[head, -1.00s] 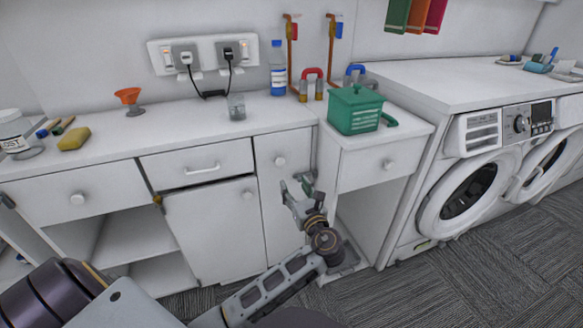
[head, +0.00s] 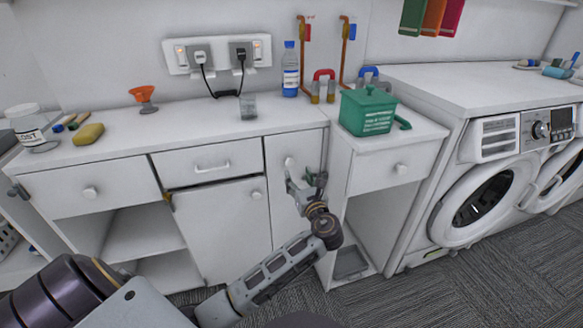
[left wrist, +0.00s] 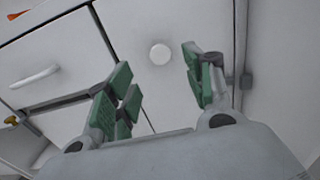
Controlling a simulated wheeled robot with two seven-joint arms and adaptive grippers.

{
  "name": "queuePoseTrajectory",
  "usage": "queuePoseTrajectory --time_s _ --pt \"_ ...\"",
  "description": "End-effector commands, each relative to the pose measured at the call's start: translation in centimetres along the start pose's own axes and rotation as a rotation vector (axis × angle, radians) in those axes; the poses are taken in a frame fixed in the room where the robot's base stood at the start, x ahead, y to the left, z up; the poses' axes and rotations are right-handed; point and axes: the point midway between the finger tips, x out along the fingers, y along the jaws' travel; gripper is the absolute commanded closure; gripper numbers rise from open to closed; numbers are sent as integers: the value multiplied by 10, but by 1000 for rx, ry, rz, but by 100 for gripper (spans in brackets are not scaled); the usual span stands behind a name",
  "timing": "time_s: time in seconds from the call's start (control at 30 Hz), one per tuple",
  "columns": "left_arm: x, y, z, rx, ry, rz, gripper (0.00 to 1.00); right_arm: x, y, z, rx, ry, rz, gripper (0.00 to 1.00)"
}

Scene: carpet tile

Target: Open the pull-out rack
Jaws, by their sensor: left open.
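The pull-out rack (head: 283,205) shows as a tall, narrow white front between the wider cupboard door and the open niche at right. It looks closed, about flush with the fronts beside it. Its round white knob (head: 289,162) is near the top. My left gripper (head: 306,181) is open and empty, just below and right of the knob in the head view. In the left wrist view the knob (left wrist: 160,54) lies ahead, between the lines of the two green-padded fingers (left wrist: 162,90), not touched by them. My right gripper is in neither view.
A white drawer (head: 208,163) with a bar handle is left of the rack. A small drawer (head: 395,168) sits above the open niche at right. A bottle (head: 290,70), a glass (head: 248,105) and a green box (head: 367,112) stand on the counters. A washing machine (head: 480,195) is further right.

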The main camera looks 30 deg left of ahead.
Motion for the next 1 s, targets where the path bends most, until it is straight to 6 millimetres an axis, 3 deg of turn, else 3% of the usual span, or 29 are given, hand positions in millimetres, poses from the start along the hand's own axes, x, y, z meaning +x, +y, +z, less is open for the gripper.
queuePoseTrajectory --time_s 0.5,0.7,1.0 --pt "66 0 -1 2 -1 1 48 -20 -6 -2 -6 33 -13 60" --pt "80 0 -1 1 0 0 48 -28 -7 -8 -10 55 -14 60" --pt "82 0 0 1 1 0 48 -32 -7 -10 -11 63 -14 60"
